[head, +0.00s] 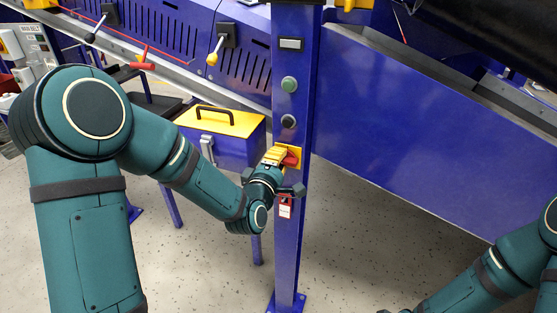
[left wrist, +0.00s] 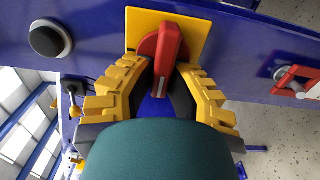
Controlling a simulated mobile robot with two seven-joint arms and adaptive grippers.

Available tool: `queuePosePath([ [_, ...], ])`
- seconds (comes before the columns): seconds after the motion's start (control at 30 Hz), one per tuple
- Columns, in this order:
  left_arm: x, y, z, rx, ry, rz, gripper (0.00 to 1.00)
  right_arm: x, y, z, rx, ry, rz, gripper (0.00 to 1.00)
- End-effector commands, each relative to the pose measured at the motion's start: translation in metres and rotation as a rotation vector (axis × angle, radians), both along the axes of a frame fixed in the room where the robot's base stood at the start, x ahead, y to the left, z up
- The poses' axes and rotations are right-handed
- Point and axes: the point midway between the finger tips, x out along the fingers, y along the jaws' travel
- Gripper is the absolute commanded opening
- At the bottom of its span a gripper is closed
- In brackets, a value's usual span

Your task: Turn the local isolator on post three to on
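The isolator has a red handle (head: 291,159) on a yellow plate (head: 297,150), fixed to a blue upright post (head: 292,230). In the left wrist view the red handle (left wrist: 168,55) runs up and down the picture, across the length of the post. My left gripper (head: 283,158) is at the isolator. Its yellow fingers (left wrist: 166,72) stand one on each side of the handle, with a narrow gap showing; firm contact cannot be seen. My right arm enters at the lower right, its gripper out of the picture. The post's label is unreadable.
Above the isolator the post carries a green button (head: 289,84) and a black knob (head: 288,121). A red padlock-like tag (head: 285,206) hangs just below. A blue box with a yellow lid (head: 222,122) stands left of the post. A blue sloping panel (head: 400,150) lies behind right.

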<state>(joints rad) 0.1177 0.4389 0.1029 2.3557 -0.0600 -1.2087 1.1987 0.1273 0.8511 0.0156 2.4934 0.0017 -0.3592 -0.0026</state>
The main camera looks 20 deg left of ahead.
Motion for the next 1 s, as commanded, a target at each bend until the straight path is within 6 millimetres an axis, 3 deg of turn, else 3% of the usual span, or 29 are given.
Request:
queuePosePath([
  [0.03,0.0008,-0.0005,0.0020,0.000,-0.005,-0.001,0.34,0.0000,0.0001,0.0001,0.000,0.000,0.000,0.47],
  [0.07,0.0007,-0.0005,0.0018,0.000,-0.005,-0.001,0.44,0.0000,0.0001,0.0001,0.000,0.000,0.000,0.47],
  [0.63,0.0000,-0.0005,0.0009,0.036,-0.001,-0.001,0.45,0.0000,0.0001,0.0000,0.000,0.000,0.000,0.47],
  [1.0,-0.0002,-0.0030,0.0076,0.445,-0.017,-0.001,0.45,0.0000,0.0000,0.0000,0.000,0.000,0.000,0.47],
])
